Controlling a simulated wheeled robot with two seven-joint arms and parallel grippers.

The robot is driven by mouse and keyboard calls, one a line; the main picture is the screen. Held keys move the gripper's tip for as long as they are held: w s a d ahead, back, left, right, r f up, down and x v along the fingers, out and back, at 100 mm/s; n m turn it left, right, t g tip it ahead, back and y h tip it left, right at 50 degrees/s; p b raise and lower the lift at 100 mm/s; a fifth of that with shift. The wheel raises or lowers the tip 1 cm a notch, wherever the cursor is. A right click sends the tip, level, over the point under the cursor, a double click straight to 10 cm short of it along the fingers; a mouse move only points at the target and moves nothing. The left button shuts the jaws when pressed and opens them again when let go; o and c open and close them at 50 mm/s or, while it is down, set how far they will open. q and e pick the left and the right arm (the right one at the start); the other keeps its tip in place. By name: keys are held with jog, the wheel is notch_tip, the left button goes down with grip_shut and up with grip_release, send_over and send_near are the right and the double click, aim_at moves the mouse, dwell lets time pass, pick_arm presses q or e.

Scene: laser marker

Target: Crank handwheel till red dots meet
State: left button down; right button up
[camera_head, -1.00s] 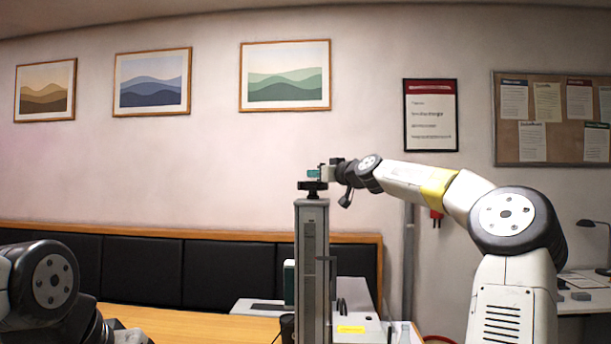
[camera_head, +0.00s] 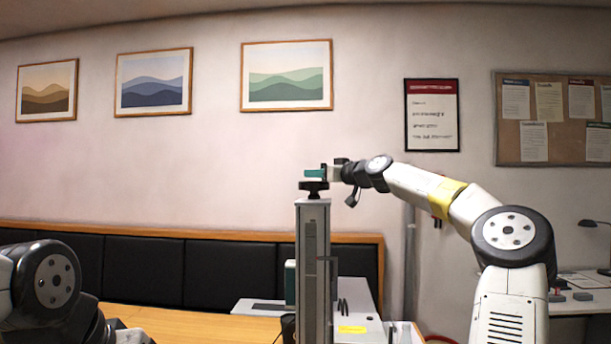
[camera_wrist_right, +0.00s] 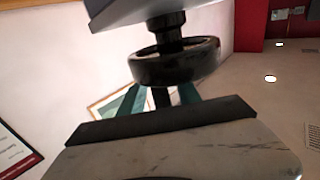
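The black handwheel (camera_head: 313,186) sits on top of the grey column (camera_head: 313,265) of the laser marker. My right gripper (camera_head: 315,173), with teal fingers, is just above the wheel. In the right wrist view the wheel (camera_wrist_right: 175,64) appears as a dark ring, with the column's end above it in the picture. There the two teal fingers (camera_wrist_right: 160,97) are spread on either side of a dark upright piece, likely the crank handle, with gaps visible beside it. No red dots can be made out. My left arm shows at lower left, but its gripper is out of view.
The marker's pale base (camera_head: 352,328) with a yellow label stands on a wooden table (camera_head: 215,326). A black padded bench (camera_head: 155,272) runs along the wall. A desk with a lamp (camera_head: 595,224) is at the right. The air around the wheel is clear.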

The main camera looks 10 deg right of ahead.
jog(key=shift+s, duration=0.1)
jog(key=v, duration=0.7)
jog(key=shift+s, duration=0.3)
jog(key=shift+d, duration=0.2)
